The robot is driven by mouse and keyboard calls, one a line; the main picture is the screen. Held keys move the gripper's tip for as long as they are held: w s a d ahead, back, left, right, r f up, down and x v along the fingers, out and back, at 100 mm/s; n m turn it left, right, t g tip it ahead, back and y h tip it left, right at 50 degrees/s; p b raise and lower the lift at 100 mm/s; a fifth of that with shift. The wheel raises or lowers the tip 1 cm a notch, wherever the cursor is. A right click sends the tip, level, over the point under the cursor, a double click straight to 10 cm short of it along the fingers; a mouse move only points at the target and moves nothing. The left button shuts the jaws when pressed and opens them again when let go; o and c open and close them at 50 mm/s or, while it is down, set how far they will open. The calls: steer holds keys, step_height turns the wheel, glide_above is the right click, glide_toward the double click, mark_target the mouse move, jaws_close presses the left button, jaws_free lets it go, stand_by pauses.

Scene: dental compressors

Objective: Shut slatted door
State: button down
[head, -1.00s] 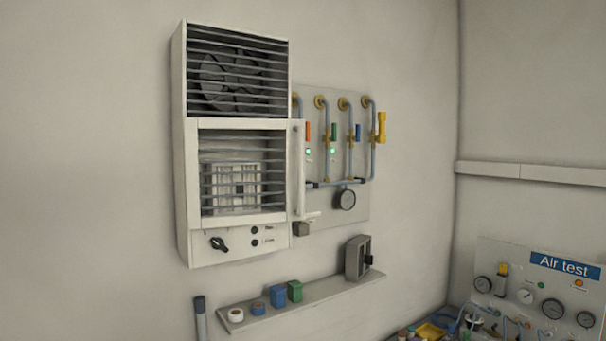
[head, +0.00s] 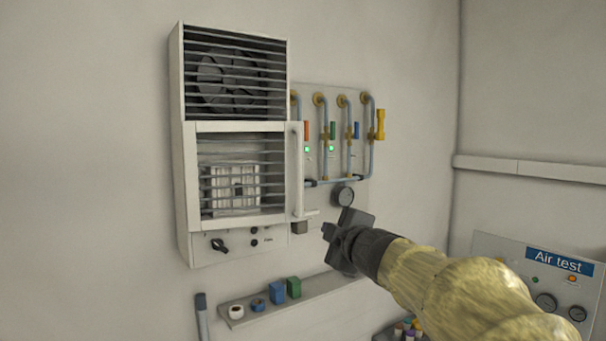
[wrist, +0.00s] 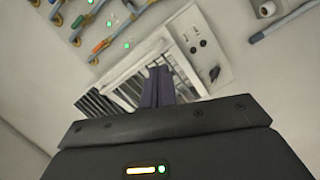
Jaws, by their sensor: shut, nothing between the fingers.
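The slatted door (head: 243,126) is on the lower half of a white wall cabinet. Its white frame and grey slats lie across an opening with a pale box behind. An upright white bar (head: 297,170) runs along its right side. I cannot tell how wide any gap at the frame is. My gripper (head: 328,232) is shut and empty, below and right of the door, apart from it in the picture. In the wrist view the shut fingers (wrist: 158,86) point towards the cabinet, overlapping part of the door frame and slats.
A fixed fan grille (head: 236,75) is above the door, and a control strip with a black knob (head: 219,245) below. A pipe panel with a gauge (head: 343,195) is close on the right. A shelf (head: 240,321) with small containers is underneath. The wall at left is clear.

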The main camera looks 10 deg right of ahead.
step_height(320, 180, up, 10)
steer(key=s+a+n+y, duration=0.1)
steer(key=n+y, duration=0.2)
steer(key=n, duration=0.3)
steer(key=shift+s+a+f+n+y+p, duration=0.2)
steer(key=shift+a+f+n+y+p, duration=0.1)
steer(key=shift+a+n+p, duration=0.1)
steer(key=p, duration=0.6)
glide_toward(303, 176)
steer(key=w+a+r, duration=0.1)
steer(key=w+a, duration=0.1)
steer(key=a, duration=0.3)
steer(key=shift+s+a, duration=0.1)
steer(key=shift+s, duration=0.15)
steer(key=shift+r, duration=0.1)
